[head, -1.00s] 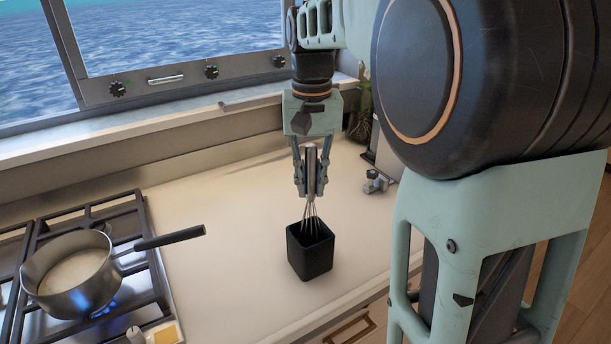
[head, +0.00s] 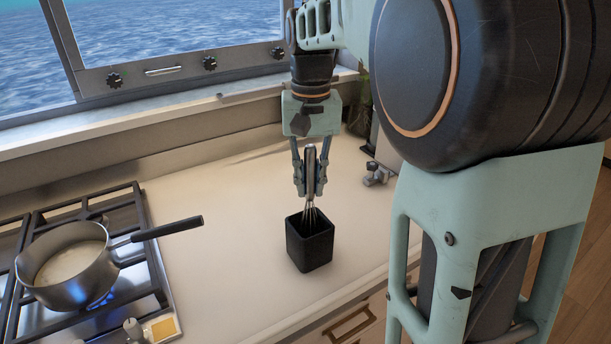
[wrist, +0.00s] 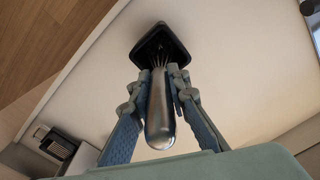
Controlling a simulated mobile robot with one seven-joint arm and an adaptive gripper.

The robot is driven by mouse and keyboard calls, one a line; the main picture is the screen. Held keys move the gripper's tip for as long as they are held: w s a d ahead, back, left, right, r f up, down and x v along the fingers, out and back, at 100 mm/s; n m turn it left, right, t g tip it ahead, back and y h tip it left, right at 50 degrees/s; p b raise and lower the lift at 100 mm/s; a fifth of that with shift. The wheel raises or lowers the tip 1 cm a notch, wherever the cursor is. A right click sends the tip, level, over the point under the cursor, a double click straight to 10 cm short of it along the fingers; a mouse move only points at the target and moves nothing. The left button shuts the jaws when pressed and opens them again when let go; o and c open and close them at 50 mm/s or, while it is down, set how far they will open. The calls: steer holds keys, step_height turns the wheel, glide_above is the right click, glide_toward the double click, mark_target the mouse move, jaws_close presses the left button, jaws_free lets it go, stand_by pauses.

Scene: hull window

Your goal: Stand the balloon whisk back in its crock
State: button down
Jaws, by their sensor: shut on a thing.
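The balloon whisk (head: 311,172) has a metal handle and thin wires. My gripper (head: 310,188) is shut on its handle and holds it upright, wires down. The black square crock (head: 309,248) stands on the counter below my gripper. The lower wires are inside the crock's mouth, and their ends are hidden by its wall. In the wrist view the whisk handle (wrist: 160,112) sits between the fingers of my gripper (wrist: 162,82), with the wires running into the dark crock (wrist: 151,50). I cannot tell whether the whisk touches the crock's bottom.
A saucepan (head: 72,268) sits on the lit gas hob at the left, its black handle (head: 167,228) reaching over the counter (head: 225,215). A tap-like metal fitting (head: 375,174) is at the right. The counter around the crock is clear.

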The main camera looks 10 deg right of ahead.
mark_target(311, 146)
steer(key=c, duration=1.8)
jaws_free()
steer(key=shift+o, duration=0.2)
steer(key=shift+r+p, duration=3.6)
steer(key=shift+r, duration=0.45)
